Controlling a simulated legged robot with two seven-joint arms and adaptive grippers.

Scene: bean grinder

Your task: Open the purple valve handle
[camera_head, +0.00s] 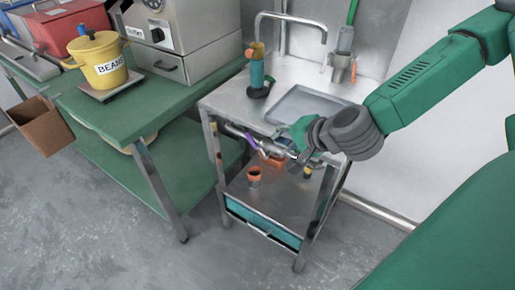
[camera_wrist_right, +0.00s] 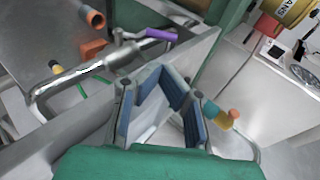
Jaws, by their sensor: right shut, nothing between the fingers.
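The purple valve handle (camera_head: 251,142) is on a metal pipe under the front edge of the sink stand. In the right wrist view the purple handle (camera_wrist_right: 160,34) lies beyond the fingertips, near the end of the metal pipe (camera_wrist_right: 100,63). My right gripper (camera_head: 294,131) is at the sink's front edge, to the right of the handle and apart from it. In the right wrist view my right gripper (camera_wrist_right: 160,75) is shut and empty, with blue finger pads. My left gripper is not in view.
The sink stand (camera_head: 228,103) carries a basin, a faucet and a teal-and-orange object (camera_head: 257,72). An orange cup-like part (camera_head: 254,177) stands on its lower shelf. A green table (camera_head: 110,112) with a yellow beans pot (camera_head: 101,61) is at left. The floor in front is clear.

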